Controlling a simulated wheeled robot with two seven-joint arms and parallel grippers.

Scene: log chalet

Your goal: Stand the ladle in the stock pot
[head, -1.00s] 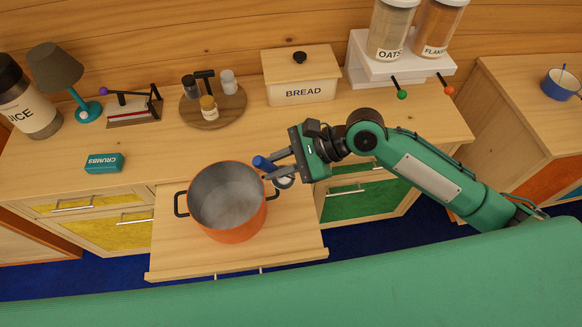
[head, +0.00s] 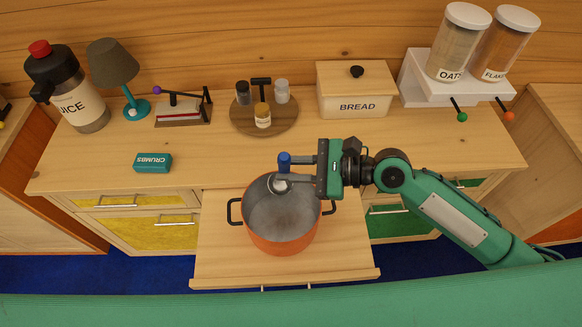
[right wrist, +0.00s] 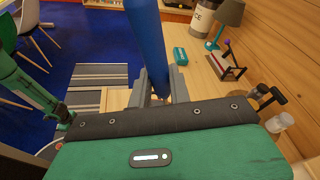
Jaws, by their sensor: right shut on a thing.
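The orange stock pot (head: 283,242) stands upright on a pulled-out wooden board, its grey inside showing empty. My right gripper (head: 284,169) is shut on the blue handle of the ladle (head: 285,160) near the pot's back rim. The ladle hangs upright, and its metal bowl shows over the back part of the pot's opening. I cannot tell whether the bowl is above the rim or just inside. In the right wrist view the ladle's blue handle (right wrist: 150,45) rises between the fingers, hiding what lies below.
The pull-out board (head: 225,265) has free room around the pot. On the counter behind are a teal crumbs box (head: 153,162), a round tray with shakers (head: 243,121), and a bread box (head: 355,90). A jar shelf (head: 418,75) stands at the back right.

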